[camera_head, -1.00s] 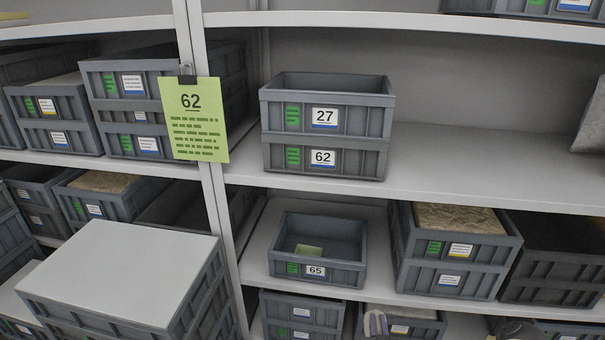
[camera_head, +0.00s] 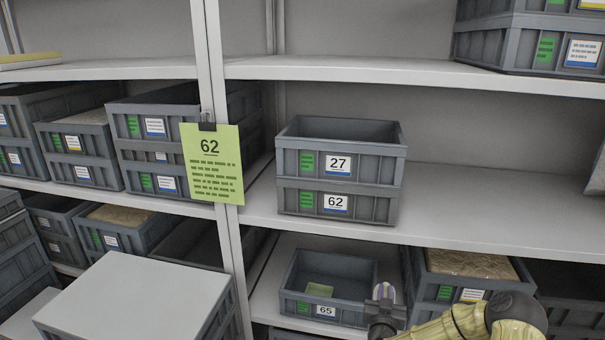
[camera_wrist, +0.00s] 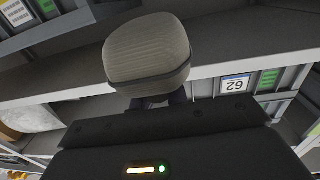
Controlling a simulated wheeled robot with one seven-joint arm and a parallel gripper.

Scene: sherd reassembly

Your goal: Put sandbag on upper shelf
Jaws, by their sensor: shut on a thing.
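The sandbag is a rounded grey-beige striped block (camera_wrist: 148,52) in the wrist view. My gripper (camera_wrist: 152,100) is shut on it. In the head view my gripper (camera_head: 384,300) is low, right of centre, in front of the lower shelf; the sandbag's outline there is too small to tell clearly. The upper shelf (camera_head: 350,70) runs across the top of the head view, well above my gripper. Its middle stretch is bare.
Stacked grey crates labelled 27 and 62 (camera_head: 338,180) stand on the middle shelf (camera_head: 450,222). Crate 65 (camera_head: 318,310) is below. Another crate (camera_head: 540,42) stands at the upper shelf's right. A green note (camera_head: 212,162) hangs on the upright post (camera_head: 210,60).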

